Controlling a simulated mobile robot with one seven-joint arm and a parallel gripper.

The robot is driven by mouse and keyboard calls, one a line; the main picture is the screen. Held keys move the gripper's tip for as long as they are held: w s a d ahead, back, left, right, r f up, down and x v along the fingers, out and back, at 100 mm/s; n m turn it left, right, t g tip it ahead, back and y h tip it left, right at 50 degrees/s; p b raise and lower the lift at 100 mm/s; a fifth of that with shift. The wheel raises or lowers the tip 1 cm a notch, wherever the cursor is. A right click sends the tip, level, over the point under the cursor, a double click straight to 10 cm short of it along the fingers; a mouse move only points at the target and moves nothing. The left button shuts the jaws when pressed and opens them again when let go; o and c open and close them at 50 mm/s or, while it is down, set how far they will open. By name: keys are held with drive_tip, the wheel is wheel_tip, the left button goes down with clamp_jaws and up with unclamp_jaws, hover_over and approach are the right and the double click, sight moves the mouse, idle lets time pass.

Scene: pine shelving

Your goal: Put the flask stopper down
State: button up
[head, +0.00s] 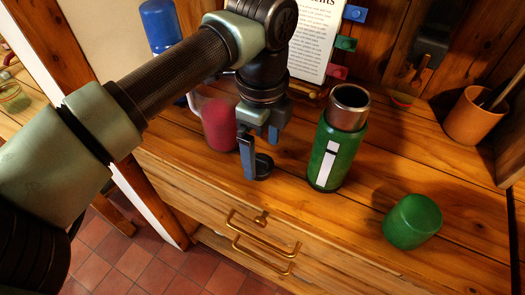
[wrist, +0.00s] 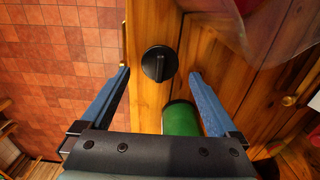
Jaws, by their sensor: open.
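The flask stopper (head: 264,166) is a black disc with a raised ridge and rests on the wooden counter near its front edge. In the wrist view the stopper (wrist: 160,63) lies between my fingertips in the picture, with a gap on both sides. My gripper (head: 258,146) is open above it, fingers pointing down, and holds nothing. A finger hides part of the stopper in the head view. The green flask (head: 336,150) stands upright to the right, its steel mouth uncovered.
A green cup (head: 412,221) sits at the right front. A red mug (head: 219,124) stands left of my gripper and a blue bottle (head: 160,25) behind my arm. A terracotta pot (head: 472,117) is at the back right. Drawers with brass handles (head: 262,242) lie below the front edge.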

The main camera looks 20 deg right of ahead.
sight(263, 159)
wheel_tip(263, 159, up, 10)
drive_tip(key=shift+r, duration=0.25)
drive_tip(key=shift+f, duration=0.1)
idle(0.4)
